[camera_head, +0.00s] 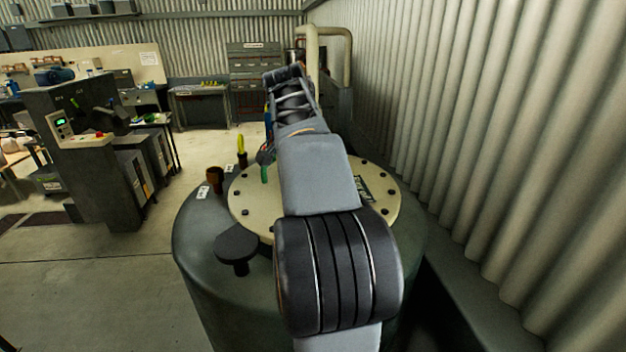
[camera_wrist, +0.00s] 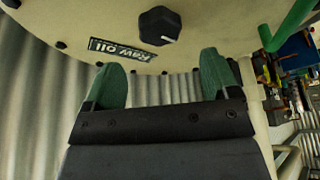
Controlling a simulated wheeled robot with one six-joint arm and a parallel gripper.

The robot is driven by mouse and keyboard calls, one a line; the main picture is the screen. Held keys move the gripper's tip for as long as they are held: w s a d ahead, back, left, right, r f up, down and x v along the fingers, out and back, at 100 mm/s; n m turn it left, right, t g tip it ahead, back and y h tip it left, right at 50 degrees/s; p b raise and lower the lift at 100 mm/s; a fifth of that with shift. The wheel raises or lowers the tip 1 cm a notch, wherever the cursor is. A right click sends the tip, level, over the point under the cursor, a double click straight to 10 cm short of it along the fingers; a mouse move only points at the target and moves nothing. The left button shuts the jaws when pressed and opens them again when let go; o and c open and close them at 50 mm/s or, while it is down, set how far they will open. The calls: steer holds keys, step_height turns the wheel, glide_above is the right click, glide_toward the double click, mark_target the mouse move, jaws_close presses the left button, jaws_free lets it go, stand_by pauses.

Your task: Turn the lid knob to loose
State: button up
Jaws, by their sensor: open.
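The black lid knob (camera_wrist: 160,26) has several flat sides and a white pointer line. It sits on the cream lid (camera_wrist: 215,22) beside a dark green "Raw oil" label (camera_wrist: 122,48). My gripper (camera_wrist: 163,80) is open, its two green fingers spread apart and empty. In the wrist picture the knob appears beyond the fingertips, between their lines, and apart from them. In the head view the round bolted lid (camera_head: 250,208) tops a dark tank (camera_head: 205,262). My arm covers the lid's middle there. The knob and my gripper's jaws cannot be made out in that view.
On the tank top stand a black disc-topped post (camera_head: 236,244), a brown cup-like part (camera_head: 215,179) and a yellow-topped part (camera_head: 242,151). A corrugated wall (camera_head: 490,130) runs close on the right. Open floor (camera_head: 80,275) lies on the left, before a dark machine (camera_head: 95,150).

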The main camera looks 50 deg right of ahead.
steer(key=shift+p+x, duration=0.35)
steer(key=shift+x, duration=3.15)
steer(key=shift+a, duration=0.1)
steer(key=shift+c, duration=0.2)
